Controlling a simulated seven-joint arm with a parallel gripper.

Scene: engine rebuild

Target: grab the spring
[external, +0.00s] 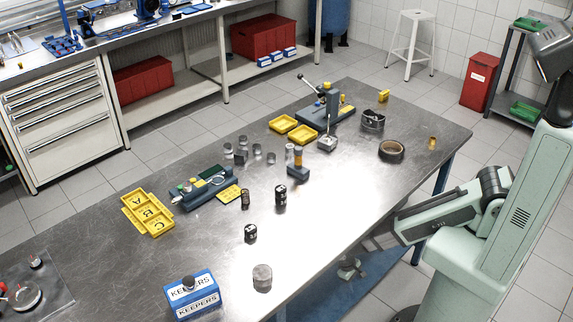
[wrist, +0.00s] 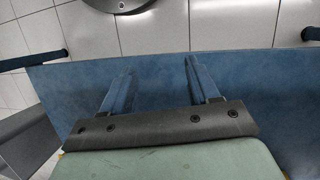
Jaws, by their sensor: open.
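My gripper (wrist: 160,66) shows in the wrist view with its two fingers apart and nothing between them. Behind the fingers is a blue flat surface, with floor tiles beyond it. In the external view my arm is at the right by the table's near edge; I cannot make out the fingers there. I cannot tell for certain which thing is the spring. Small dark upright cylinders stand mid-table: a taller one (external: 280,195), a shorter one nearer the front (external: 250,233) and a thin one (external: 245,199). My gripper is away from all of them.
The metal table (external: 350,200) also bears a yellow lettered tray (external: 148,213), a blue-and-white KEEPERS box (external: 192,294), a grey cylinder (external: 262,277), a brown ring (external: 391,150), yellow trays (external: 303,134) and a blue press-like fixture (external: 325,108). The table's right front is mostly clear.

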